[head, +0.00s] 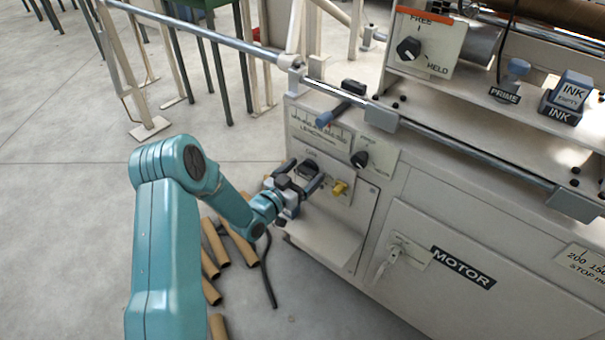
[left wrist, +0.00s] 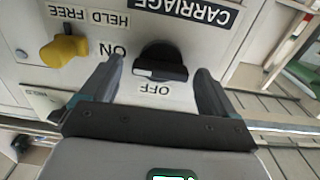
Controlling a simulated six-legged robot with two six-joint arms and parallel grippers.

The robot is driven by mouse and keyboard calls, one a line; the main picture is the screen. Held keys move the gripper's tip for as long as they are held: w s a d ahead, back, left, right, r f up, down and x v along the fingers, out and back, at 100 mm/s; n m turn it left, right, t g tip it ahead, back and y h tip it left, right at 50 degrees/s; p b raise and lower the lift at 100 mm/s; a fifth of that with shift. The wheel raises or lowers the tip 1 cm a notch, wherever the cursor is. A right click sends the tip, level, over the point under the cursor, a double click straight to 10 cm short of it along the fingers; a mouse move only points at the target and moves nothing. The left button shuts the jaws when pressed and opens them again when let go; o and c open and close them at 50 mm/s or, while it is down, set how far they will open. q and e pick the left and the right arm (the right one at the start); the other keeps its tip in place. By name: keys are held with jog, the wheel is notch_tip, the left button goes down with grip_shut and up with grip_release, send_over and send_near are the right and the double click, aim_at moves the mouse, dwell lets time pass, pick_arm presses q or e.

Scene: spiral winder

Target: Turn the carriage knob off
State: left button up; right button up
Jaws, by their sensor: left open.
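The black carriage knob (left wrist: 165,58) is on a pale panel in the left wrist view, which shows its labels upside down. The white mark on its bar is at the left end, between the ON and OFF labels; I cannot tell exactly which it points to. In the head view the knob (head: 309,167) is partly hidden by my gripper. My left gripper (head: 302,174) is open at the panel, with one finger on each side of the knob. In the left wrist view the open fingers (left wrist: 159,66) show gaps to the knob. My right gripper is not in view.
A yellow HELD/FREE knob (head: 339,188) is close beside the carriage knob. Another black knob (head: 359,159) is above right, and a blue-handled lever (head: 334,114) is higher. A ledge (head: 320,237) projects below the panel. Cardboard tubes (head: 237,243) lie on the floor.

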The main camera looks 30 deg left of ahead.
pick_arm(q)
jog(key=c, duration=1.1)
jog(key=shift+o, duration=0.2)
jog(key=n+b, duration=0.2)
jog(key=n, duration=0.1)
jog(key=shift+f+n, duration=0.1)
jog(key=shift+n, duration=0.3)
jog(key=n+b, duration=0.1)
jog(key=n, duration=0.3)
jog(key=shift+a+n+b, duration=0.15)
jog(key=shift+n+b, duration=0.15)
jog(key=n, duration=0.4)
jog(key=shift+b, duration=0.35)
jog(key=shift+f+n, duration=0.1)
jog(key=shift+n, duration=2.6)
jog(key=o, duration=1.1)
jog(key=shift+c, duration=0.2)
